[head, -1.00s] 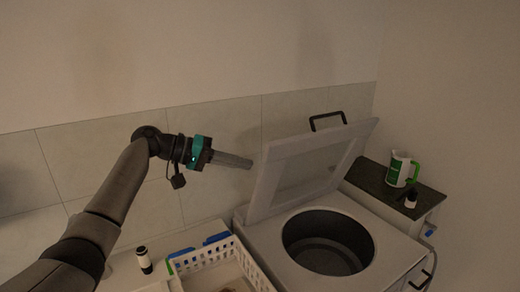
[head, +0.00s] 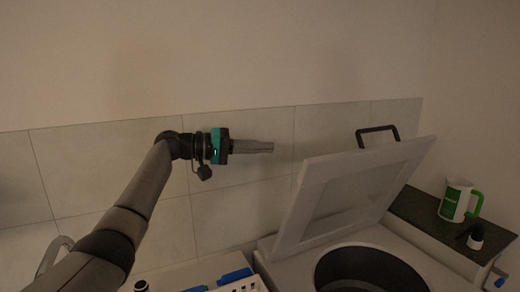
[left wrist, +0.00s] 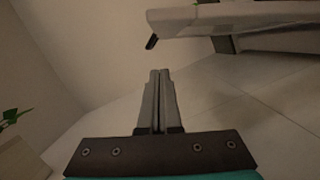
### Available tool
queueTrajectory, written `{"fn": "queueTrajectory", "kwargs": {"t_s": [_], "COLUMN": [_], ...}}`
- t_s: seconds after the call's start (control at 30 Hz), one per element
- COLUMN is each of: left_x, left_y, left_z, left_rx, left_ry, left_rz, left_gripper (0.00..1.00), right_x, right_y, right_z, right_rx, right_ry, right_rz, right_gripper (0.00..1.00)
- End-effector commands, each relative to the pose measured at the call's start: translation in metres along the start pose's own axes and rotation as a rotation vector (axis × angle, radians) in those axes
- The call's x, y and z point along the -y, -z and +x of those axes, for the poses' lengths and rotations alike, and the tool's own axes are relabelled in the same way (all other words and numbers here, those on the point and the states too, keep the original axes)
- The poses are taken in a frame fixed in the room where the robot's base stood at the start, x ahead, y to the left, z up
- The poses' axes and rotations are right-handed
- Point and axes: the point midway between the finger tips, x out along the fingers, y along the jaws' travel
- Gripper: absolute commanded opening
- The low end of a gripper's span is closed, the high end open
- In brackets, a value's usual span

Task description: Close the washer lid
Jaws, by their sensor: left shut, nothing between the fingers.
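The washer (head: 285,272) stands at the lower right of the head view, with its round dark drum opening (head: 370,270) uncovered. Its pale lid (head: 345,197) is raised and leans back toward the wall. A black handle (head: 377,130) sits on the lid's upper edge. My left gripper (head: 270,147) is shut and empty, to the left of the lid and apart from it. In the left wrist view the shut fingers (left wrist: 160,75) point toward a pale panel edge with a dark piece, likely the lid and handle. My right gripper is not in view.
A white basket (head: 240,285) with blue items (head: 235,275) is left of the washer. A dark-topped counter (head: 425,215) at right holds a white and green jug (head: 455,202) and a small dark bottle (head: 475,237). The tiled wall (head: 240,210) is behind.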

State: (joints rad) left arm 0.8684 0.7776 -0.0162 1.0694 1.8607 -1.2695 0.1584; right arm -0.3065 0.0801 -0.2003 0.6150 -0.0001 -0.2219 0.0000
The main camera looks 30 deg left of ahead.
Motion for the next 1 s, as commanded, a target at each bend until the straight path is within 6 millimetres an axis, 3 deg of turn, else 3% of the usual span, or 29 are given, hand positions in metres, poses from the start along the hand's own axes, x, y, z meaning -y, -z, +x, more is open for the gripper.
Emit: {"fn": "queueTrajectory", "kwargs": {"t_s": [0.3,0.63,1.0], "left_x": [-0.002,0.001,0.000], "left_y": [-0.001,-0.029,-0.040], "left_z": [0.069,0.073,0.075], "left_rx": [0.003,0.002,0.001], "left_ry": [0.001,0.004,0.001], "left_rz": [0.001,0.002,0.000], "left_gripper": [0.00,0.00,0.00], "right_x": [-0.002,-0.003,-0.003], "right_y": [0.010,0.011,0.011], "right_z": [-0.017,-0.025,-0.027], "right_rx": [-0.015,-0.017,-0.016], "right_ry": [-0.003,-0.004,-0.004], "right_rz": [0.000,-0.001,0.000], "right_gripper": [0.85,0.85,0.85]}}
